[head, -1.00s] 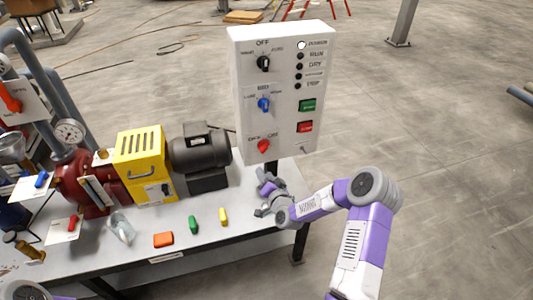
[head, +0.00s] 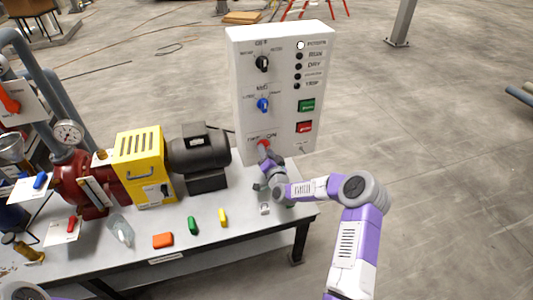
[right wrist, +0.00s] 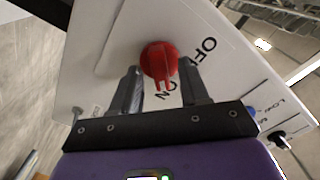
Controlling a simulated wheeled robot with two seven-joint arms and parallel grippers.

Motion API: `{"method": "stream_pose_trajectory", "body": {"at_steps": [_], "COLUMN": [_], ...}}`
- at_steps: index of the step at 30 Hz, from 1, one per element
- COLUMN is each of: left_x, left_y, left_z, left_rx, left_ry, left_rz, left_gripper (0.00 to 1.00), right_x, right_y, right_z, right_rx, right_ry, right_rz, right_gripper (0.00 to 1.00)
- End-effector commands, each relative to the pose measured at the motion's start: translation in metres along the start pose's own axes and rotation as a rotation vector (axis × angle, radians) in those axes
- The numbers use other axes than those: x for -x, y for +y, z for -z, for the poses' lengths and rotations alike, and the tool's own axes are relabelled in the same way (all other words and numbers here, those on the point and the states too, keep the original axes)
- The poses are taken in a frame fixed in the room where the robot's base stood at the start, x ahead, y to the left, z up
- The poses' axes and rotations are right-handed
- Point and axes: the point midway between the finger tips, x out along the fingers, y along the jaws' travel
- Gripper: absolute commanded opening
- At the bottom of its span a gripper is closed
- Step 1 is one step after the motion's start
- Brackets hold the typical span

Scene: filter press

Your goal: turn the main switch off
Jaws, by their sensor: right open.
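The main switch is a red rotary knob (head: 264,145) low on the left of the white control panel (head: 316,172), with ON and OFF lettering around it. In the right wrist view the red knob (right wrist: 158,58) has its grip bar pointing down in the picture, close to the ON lettering; OFF is to its upper right. My right gripper (head: 265,156) is just in front of the knob in the head view. In the right wrist view my right gripper (right wrist: 160,72) is open, one finger on each side of the knob; contact cannot be told. My left gripper is out of view.
Above the knob are a blue selector (head: 263,105) and a black selector (head: 262,64). A green button (head: 307,105) and a red button (head: 304,127) sit to the right. The white top lamp (head: 301,45) looks lit. A motor (head: 200,150) stands left of the panel.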

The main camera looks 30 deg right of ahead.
Motion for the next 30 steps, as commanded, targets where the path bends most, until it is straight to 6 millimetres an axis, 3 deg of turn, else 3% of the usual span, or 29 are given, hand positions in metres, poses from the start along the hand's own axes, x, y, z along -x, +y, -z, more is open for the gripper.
{"method": "stream_pose_trajectory", "body": {"at_steps": [4, 12, 23, 30], "left_x": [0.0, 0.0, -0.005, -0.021], "left_y": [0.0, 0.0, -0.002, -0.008], "left_z": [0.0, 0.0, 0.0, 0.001], "left_rx": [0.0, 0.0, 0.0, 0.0], "left_ry": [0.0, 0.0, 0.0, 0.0], "left_rz": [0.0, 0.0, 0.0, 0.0], "left_gripper": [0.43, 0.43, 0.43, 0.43], "right_x": [0.0, 0.0, 0.0, 0.0], "right_y": [0.0, 0.0, 0.0, 0.001], "right_z": [0.0, 0.0, 0.0, -0.001], "right_rx": [0.0, 0.0, 0.035, 0.166], "right_ry": [0.0, 0.0, 0.001, 0.003], "right_rz": [0.0, 0.0, 0.001, 0.004], "right_gripper": [0.42, 0.0, 0.0, 0.0]}}
